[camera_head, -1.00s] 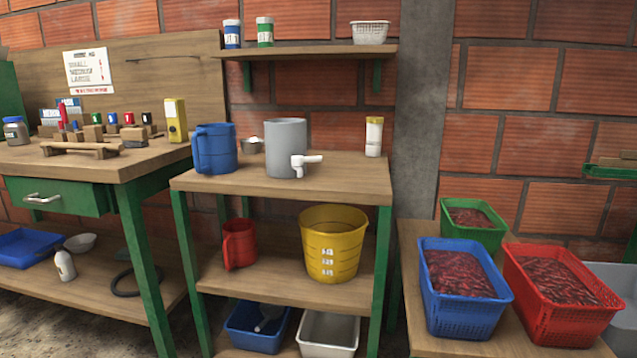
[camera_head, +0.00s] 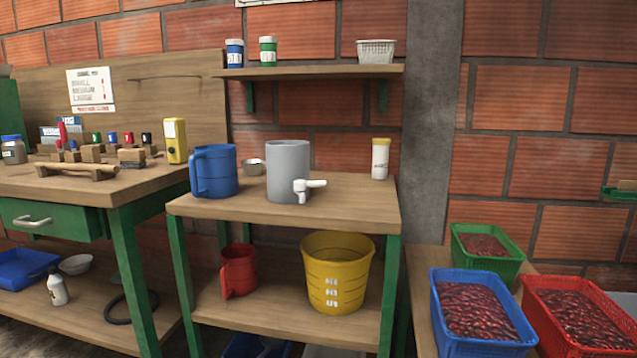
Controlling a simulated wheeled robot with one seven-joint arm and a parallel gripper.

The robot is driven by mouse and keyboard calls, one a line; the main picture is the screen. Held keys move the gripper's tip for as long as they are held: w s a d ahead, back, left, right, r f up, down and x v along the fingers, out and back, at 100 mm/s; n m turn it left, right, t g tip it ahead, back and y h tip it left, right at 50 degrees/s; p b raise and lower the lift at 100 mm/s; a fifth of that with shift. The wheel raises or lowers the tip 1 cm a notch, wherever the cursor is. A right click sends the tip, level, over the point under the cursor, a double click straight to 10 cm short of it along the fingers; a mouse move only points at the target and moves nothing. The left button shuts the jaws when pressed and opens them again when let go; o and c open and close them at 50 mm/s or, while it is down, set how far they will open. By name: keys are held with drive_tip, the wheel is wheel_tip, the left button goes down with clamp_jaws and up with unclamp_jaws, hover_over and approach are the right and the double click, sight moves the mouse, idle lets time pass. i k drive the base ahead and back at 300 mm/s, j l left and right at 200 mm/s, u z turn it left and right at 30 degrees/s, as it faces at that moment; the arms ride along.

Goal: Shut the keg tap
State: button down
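A grey cylindrical keg (camera_head: 288,172) stands upright on the top of a wooden stand with green legs (camera_head: 347,208). A white tap (camera_head: 302,190) sticks out low on the keg's front right side. Its handle (camera_head: 316,183) points to the right. I see no liquid coming from the spout. My gripper is not in view.
A blue jug (camera_head: 214,171) stands left of the keg, with a small metal bowl (camera_head: 253,167) behind. A white shaker (camera_head: 380,158) stands at the right. Below are a red jug (camera_head: 239,271) and a yellow bucket (camera_head: 336,273). Red, blue and green crates (camera_head: 485,348) sit lower right.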

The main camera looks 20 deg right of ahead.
sight(299, 184)
drive_tip(key=i+l+u, duration=0.2)
drive_tip(key=i+l, duration=0.6)
